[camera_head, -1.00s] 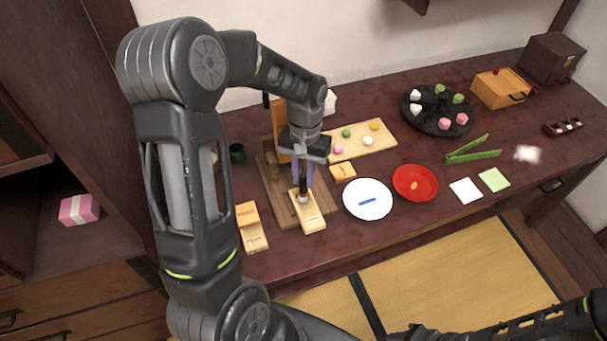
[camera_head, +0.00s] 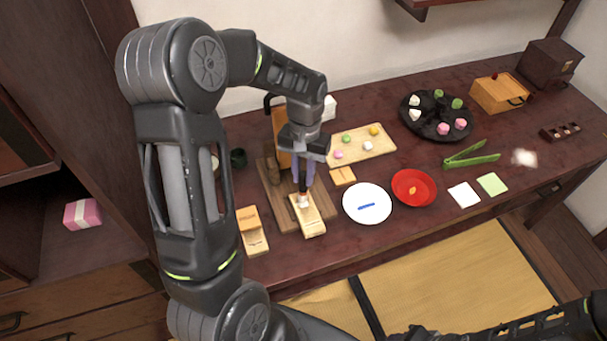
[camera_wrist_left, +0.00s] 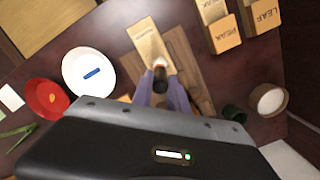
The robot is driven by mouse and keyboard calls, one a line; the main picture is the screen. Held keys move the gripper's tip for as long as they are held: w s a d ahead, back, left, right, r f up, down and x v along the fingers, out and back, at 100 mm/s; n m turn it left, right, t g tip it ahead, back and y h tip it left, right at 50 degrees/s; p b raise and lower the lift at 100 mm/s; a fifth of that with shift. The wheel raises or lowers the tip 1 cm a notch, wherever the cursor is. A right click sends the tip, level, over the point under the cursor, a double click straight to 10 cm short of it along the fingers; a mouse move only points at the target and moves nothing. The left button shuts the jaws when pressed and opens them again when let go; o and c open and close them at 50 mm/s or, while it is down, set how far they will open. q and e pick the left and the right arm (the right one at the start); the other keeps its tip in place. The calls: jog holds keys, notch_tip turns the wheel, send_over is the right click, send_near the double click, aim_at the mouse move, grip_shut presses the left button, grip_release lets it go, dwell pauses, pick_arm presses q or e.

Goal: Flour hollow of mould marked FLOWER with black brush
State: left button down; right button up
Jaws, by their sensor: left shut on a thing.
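My left gripper (camera_head: 303,183) is shut on the black brush (camera_head: 303,191), which points down with its pale bristle end lowest. The brush also shows between the fingers in the left wrist view (camera_wrist_left: 160,69). Its tip is over the upper part of a pale wooden mould (camera_head: 312,225), seen also in the left wrist view (camera_wrist_left: 145,36). It looks at or very near the surface; I cannot tell whether it touches. The brush and fingers hide the hollow. No marking on this mould is readable. My right gripper is out of view.
The mould lies partly on a brown board (camera_head: 276,204). Beside it are moulds with blocks marked PEAK (camera_wrist_left: 224,33) and LEAF (camera_wrist_left: 262,17). A white plate (camera_head: 352,212), red bowl (camera_head: 424,198) and green tongs (camera_head: 476,160) stand to the right. A dark cup (camera_head: 238,157) is left.

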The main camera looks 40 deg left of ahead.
pick_arm(q)
jog(key=shift+r+p, duration=1.8)
jog(key=shift+r, duration=1)
jog(key=shift+s+r, duration=0.1)
jog(key=shift+r, duration=0.05)
jog(key=w+d+r+m, duration=0.3)
jog(key=w+d, duration=0.6)
jog(key=d, duration=0.3)
jog(key=shift+w+d+r+b, duration=0.35)
jog(key=shift+d+r+b, duration=0.05)
jog(key=shift+r, duration=0.3)
